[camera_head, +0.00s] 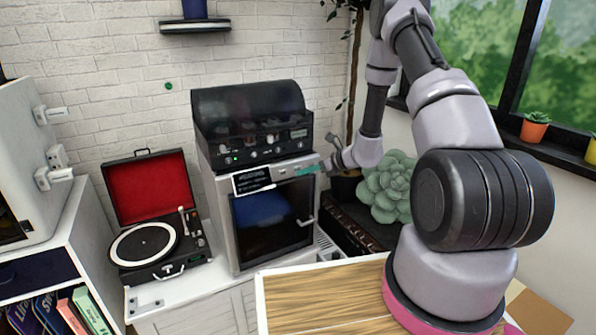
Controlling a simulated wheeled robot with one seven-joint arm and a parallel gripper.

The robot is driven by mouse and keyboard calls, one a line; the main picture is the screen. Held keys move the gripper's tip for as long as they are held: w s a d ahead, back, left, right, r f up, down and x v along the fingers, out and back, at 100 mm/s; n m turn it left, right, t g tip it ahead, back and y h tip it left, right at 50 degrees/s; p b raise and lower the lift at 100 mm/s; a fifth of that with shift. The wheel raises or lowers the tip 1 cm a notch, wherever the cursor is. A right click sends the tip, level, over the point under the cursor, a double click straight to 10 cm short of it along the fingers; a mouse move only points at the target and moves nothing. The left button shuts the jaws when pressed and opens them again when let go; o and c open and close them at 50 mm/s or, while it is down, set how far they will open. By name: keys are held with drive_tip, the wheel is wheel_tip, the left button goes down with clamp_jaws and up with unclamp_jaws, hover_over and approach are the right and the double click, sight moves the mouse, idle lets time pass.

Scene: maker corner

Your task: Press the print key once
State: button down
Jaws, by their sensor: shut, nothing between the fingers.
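A grey machine with a glass-fronted door (272,222) and a black display panel (251,181) on its upper front edge stands on a white cabinet. A pale bar lies under the display. A small teal piece (307,170) shows at the right end of that front edge; I cannot tell whether it is a key. My gripper (324,165) is shut and empty, at the machine's upper right front corner, close to the teal piece. I cannot tell whether it touches. No label reading print is legible.
A black unit with knobs (255,130) sits on top of the machine. An open red-lined record player (150,215) stands to its left. A wooden tabletop (325,300) is in front, bare where visible. A succulent (388,188) stands right of the machine, behind my arm.

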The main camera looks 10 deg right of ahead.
drive_tip(key=s+d, duration=0.2)
drive_tip(key=s, duration=0.3)
drive_tip(key=shift+s, duration=0.35)
drive_tip(key=shift+a+r, duration=0.1)
idle(0.5)
drive_tip(key=s+a+r+n+g, duration=0.1)
drive_tip(key=s+a+r+n, duration=0.2)
drive_tip(key=r, duration=0.5)
drive_tip(key=s+r+n+g, duration=0.25)
drive_tip(key=r+n, duration=0.25)
drive_tip(key=r, duration=0.3)
drive_tip(key=s+a+r+n+g, duration=0.1)
drive_tip(key=s+a+r+n, duration=0.1)
drive_tip(key=s+r+n, duration=0.45)
drive_tip(key=s+d+r+n+t+h, duration=0.2)
drive_tip(key=s+d+r+n+h, duration=0.2)
drive_tip(key=s+r, duration=0.3)
drive_tip(key=s+d+r+n+t+h, duration=0.2)
drive_tip(key=s+d+r+n+h, duration=0.2)
drive_tip(key=s+r, duration=0.4)
wheel_tip(320, 180, up, 2)
drive_tip(key=shift+d+n+t, duration=0.35)
drive_tip(key=shift+d+n, duration=0.1)
drive_tip(key=shift+d, duration=0.1)
drive_tip(key=shift+s, duration=0.1)
